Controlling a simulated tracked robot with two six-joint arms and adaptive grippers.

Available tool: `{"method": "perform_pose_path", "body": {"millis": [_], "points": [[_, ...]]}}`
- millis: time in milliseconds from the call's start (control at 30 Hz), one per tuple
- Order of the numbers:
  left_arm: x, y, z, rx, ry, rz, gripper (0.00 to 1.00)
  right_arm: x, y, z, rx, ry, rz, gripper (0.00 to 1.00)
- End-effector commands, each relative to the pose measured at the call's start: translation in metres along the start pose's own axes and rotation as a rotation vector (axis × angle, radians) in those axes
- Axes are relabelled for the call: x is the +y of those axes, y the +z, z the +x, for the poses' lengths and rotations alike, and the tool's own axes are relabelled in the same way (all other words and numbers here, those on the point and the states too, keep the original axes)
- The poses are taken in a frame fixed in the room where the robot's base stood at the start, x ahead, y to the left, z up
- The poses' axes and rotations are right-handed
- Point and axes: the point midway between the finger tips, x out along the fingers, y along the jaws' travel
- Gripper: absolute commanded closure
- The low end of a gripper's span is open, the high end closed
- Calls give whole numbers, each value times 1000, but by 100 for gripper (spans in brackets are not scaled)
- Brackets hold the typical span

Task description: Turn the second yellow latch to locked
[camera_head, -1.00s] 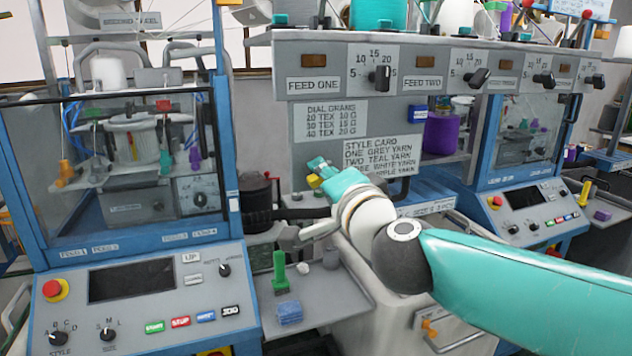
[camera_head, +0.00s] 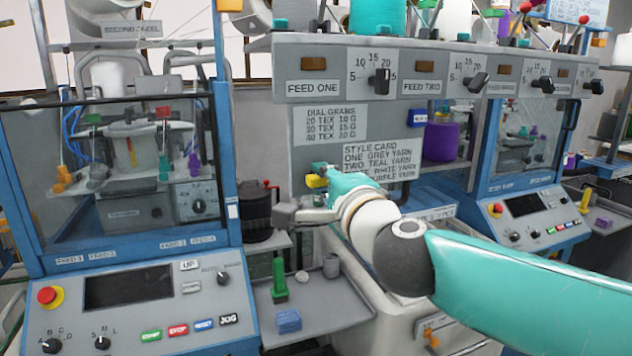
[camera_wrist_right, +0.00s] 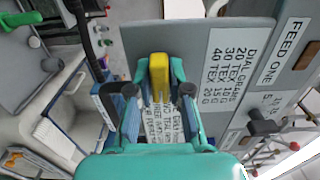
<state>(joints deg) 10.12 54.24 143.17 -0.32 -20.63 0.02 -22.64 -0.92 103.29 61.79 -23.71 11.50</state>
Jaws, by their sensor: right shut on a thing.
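My right arm comes in from the right in the head view. Its teal gripper (camera_head: 318,174) is in front of the grey panel, left of the style card. A yellow piece (camera_head: 316,182), which looks like a latch, is at the fingertips. In the right wrist view the yellow piece (camera_wrist_right: 158,78) stands between the two fingers of the gripper (camera_wrist_right: 158,98), which are shut on it. Its base and whatever it is fixed to are hidden, so I cannot tell its locked or unlocked side. My left gripper is not in view.
The grey panel (camera_head: 345,124) carries text plates, with a row of feed dials above. A small shelf (camera_head: 335,311) below holds a green upright part (camera_head: 279,280) and a blue block (camera_head: 288,320). A blue-framed machine (camera_head: 231,160) stands at left.

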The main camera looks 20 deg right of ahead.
Motion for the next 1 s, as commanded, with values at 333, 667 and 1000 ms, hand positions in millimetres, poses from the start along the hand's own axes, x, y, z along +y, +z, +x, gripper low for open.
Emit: {"method": "perform_pose_path", "body": {"millis": [333,667,1000], "points": [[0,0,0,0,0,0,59,4,0,1,1,7,-1,58],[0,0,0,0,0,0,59,1,0,-3,0,3,-1,58],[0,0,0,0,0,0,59,1,1,-53,-2,0,0,58]]}}
